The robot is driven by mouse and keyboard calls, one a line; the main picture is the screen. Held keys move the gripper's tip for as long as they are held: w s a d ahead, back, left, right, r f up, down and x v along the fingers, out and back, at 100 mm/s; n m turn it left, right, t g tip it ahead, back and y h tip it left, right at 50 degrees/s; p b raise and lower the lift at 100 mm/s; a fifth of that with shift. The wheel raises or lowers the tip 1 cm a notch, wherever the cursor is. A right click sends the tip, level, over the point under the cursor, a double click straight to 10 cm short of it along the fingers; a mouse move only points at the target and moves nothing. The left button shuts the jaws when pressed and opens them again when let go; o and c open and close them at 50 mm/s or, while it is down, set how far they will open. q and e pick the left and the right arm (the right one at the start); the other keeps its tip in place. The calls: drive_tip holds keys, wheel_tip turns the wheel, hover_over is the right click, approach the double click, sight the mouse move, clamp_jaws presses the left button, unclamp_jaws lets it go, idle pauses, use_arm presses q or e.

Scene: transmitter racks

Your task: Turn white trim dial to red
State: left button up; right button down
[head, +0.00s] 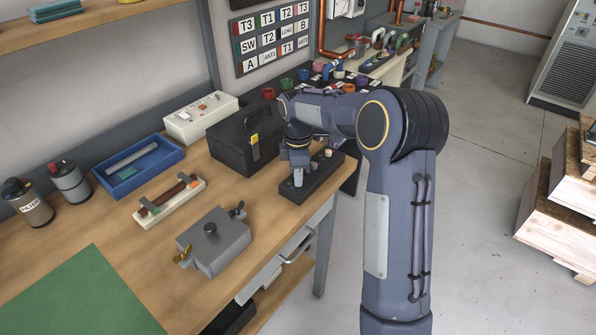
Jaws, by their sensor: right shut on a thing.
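A dark narrow panel (318,179) with a row of small knobs lies at the right edge of the wooden bench. My right gripper (297,179) points down at the near end of this panel and is shut on a dial there. The fingers cover nearly all of that dial, so its white trim, its pointer and any red mark cannot be made out. Dark knobs (314,165) farther along the same panel stand free of the gripper. My left gripper is not in view.
A black toolbox (231,148) stands close left of my right gripper. A grey box with a wing nut (214,243), a cream block (170,202) and a blue tray (124,176) lie on the bench. The green mat (84,296) is bare.

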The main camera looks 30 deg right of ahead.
drive_tip(key=m, duration=0.4)
drive_tip(key=shift+p, duration=0.4)
drive_tip(key=shift+m, duration=2.1)
drive_tip(key=c, duration=1.3)
unclamp_jaws()
drive_tip(key=shift+c, duration=0.2)
wheel_tip(320, 180, up, 8)
drive_tip(key=shift+f, duration=0.1)
